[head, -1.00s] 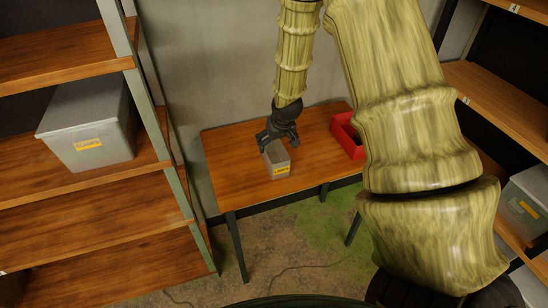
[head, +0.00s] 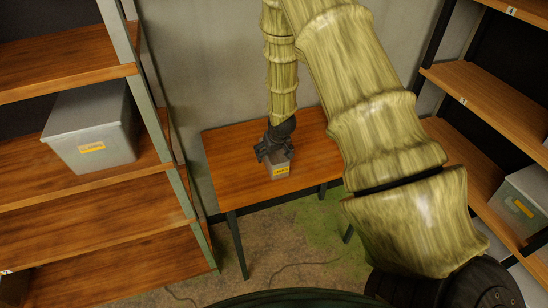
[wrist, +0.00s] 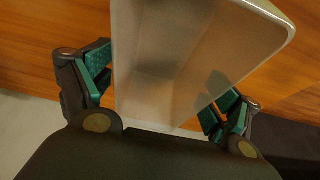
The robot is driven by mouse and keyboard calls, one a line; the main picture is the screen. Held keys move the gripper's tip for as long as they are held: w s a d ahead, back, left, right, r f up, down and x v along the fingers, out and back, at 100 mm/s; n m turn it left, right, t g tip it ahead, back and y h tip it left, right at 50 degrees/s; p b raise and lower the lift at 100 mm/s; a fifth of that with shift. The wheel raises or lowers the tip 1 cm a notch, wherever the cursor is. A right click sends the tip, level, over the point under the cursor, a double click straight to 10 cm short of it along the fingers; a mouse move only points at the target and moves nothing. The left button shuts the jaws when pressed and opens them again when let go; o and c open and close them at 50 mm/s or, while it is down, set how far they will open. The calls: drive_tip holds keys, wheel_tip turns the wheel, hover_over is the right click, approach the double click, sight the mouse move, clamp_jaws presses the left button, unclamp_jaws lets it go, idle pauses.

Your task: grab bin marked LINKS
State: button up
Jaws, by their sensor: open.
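A small grey bin (head: 279,171) with a yellow label stands on the wooden table (head: 235,180). The label's lettering is too small to read. My gripper (head: 272,153) is open at the bin's top and hides its upper part in the head view. In the wrist view the bin (wrist: 185,55) fills the space between the two open fingers (wrist: 160,88), one on its left and one on its right. I cannot tell whether either finger touches it.
A larger grey bin (head: 92,146) with a yellow label sits on the left shelving. Another labelled grey bin (head: 528,200) is on the right shelving. The table's left part is clear. My arm covers the table's right side.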

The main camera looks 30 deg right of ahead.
drive_tip(key=shift+w+d+f, duration=0.1)
drive_tip(key=shift+w+f, duration=0.15)
drive_tip(key=shift+f, duration=0.35)
drive_tip(key=shift+f, duration=0.25)
idle(0.3)
drive_tip(key=c, duration=0.9)
